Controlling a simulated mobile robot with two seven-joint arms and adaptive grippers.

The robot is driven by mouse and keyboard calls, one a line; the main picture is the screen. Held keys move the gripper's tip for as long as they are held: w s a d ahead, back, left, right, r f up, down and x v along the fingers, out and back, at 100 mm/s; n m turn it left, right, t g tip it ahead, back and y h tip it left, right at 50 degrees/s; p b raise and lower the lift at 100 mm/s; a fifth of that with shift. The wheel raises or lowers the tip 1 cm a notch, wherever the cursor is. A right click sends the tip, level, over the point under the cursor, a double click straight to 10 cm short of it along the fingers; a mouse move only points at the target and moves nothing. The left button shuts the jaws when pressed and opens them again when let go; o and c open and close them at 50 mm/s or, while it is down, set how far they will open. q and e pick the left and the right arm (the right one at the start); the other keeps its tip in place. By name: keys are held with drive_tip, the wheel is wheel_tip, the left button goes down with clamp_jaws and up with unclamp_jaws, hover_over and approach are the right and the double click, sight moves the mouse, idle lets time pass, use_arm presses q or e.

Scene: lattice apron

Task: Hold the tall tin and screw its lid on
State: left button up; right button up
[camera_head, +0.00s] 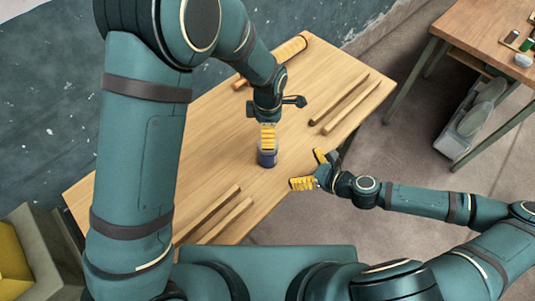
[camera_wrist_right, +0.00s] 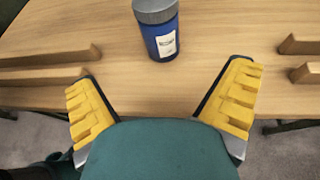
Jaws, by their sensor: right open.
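The tall tin (camera_head: 267,159) is dark blue and stands upright on the wooden table. In the right wrist view the tin (camera_wrist_right: 161,40) has a pale label and a grey lid-like top (camera_wrist_right: 156,11), cut by the frame edge. I cannot tell how tightly that top sits. My left gripper (camera_head: 267,144) points down directly over the tin, its yellow fingers at the tin's top; whether they grip anything is unclear. My right gripper (camera_head: 304,168) is open and empty, to the right of the tin and apart from it. Its fingers (camera_wrist_right: 162,75) spread wide, facing the tin.
Two wooden bars (camera_head: 345,104) lie at the table's right, and two more (camera_head: 213,214) at its near left. An orange-brown roller (camera_head: 290,48) lies at the far edge. The table surface (camera_head: 225,145) around the tin is clear. Another table (camera_head: 470,25) stands at upper right.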

sight(268, 153)
drive_tip(key=x, duration=1.3)
drive_tip(key=shift+w+a+f, duration=0.15)
drive_tip(key=shift+a+f, duration=0.1)
drive_tip(key=shift+c, duration=0.3)
clamp_jaws()
use_arm(q)
drive_tip(key=shift+s+a+f+m, duration=0.1)
drive_tip(key=shift+m, duration=0.45)
drive_tip(key=shift+s+f+m, duration=0.1)
drive_tip(key=shift+m, duration=0.45)
drive_tip(key=shift+w+r+m, duration=0.2)
drive_tip(key=shift+m, duration=1)
drive_tip(key=shift+f, duration=4)
